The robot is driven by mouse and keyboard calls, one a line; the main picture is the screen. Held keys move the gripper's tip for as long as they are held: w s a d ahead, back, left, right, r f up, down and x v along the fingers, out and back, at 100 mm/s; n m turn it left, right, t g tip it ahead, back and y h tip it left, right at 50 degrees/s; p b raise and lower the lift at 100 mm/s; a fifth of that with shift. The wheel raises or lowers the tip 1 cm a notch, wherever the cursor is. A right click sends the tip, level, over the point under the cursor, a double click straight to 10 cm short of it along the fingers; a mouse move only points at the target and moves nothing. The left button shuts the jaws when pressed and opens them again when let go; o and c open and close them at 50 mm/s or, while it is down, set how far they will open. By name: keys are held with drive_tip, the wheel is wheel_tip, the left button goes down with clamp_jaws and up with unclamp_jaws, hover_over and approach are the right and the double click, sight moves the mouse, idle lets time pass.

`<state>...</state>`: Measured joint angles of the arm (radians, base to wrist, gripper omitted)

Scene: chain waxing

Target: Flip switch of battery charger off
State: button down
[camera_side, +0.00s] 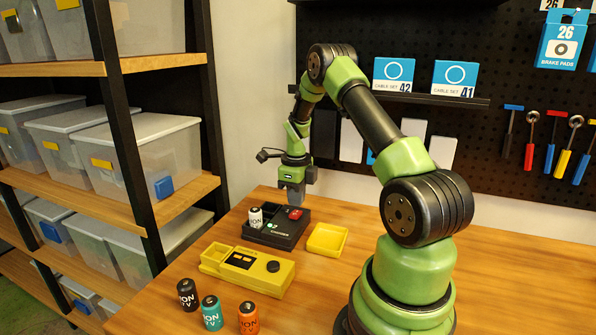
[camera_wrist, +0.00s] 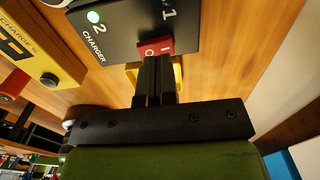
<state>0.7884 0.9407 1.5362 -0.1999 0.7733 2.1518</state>
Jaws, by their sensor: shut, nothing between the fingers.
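The black battery charger (camera_side: 268,237) stands on the table below my gripper. A white battery (camera_side: 255,217) stands in the charger. My gripper (camera_side: 291,203) is shut and empty, pointing down at the switch. In the wrist view the fingertips (camera_wrist: 157,60) overlap the switch's edge; I cannot tell if they touch it.
A yellow device (camera_side: 257,268) with a black knob lies in front of the charger. A shallow yellow tray (camera_side: 327,238) is to its right. Black (camera_side: 187,294), teal (camera_side: 211,312) and orange (camera_side: 248,317) batteries stand at the front. A shelf with bins is at left, a pegboard behind.

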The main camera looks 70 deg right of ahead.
wheel_tip(320, 180, up, 12)
drive_tip(key=d, duration=0.2)
drive_tip(key=shift+r, duration=0.1)
idle(0.3)
